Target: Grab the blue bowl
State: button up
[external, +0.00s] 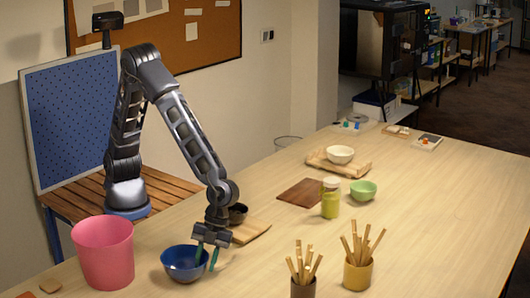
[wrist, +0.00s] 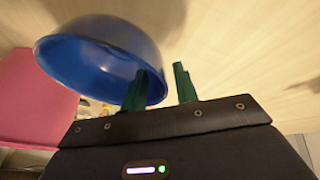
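The blue bowl (external: 178,268) stands upright on the table at the front left in the external view. In the wrist view the bowl (wrist: 110,38) fills the upper left. My gripper (external: 207,256) points down at the bowl's right side, with its green fingers apart. In the wrist view the gripper (wrist: 159,82) has one finger overlapping the bowl's opening and the other outside it, so the fingers appear to straddle the rim. A gap shows between the fingers, and I cannot tell whether either touches the bowl.
A pink bucket (external: 104,255) stands just left of the bowl. A dark bowl (external: 238,213) and a wooden board (external: 252,231) are behind my gripper. Cups of sticks (external: 303,287) (external: 357,276) stand to the right.

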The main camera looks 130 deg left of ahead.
grip_shut()
jog(key=shift+r, duration=0.15)
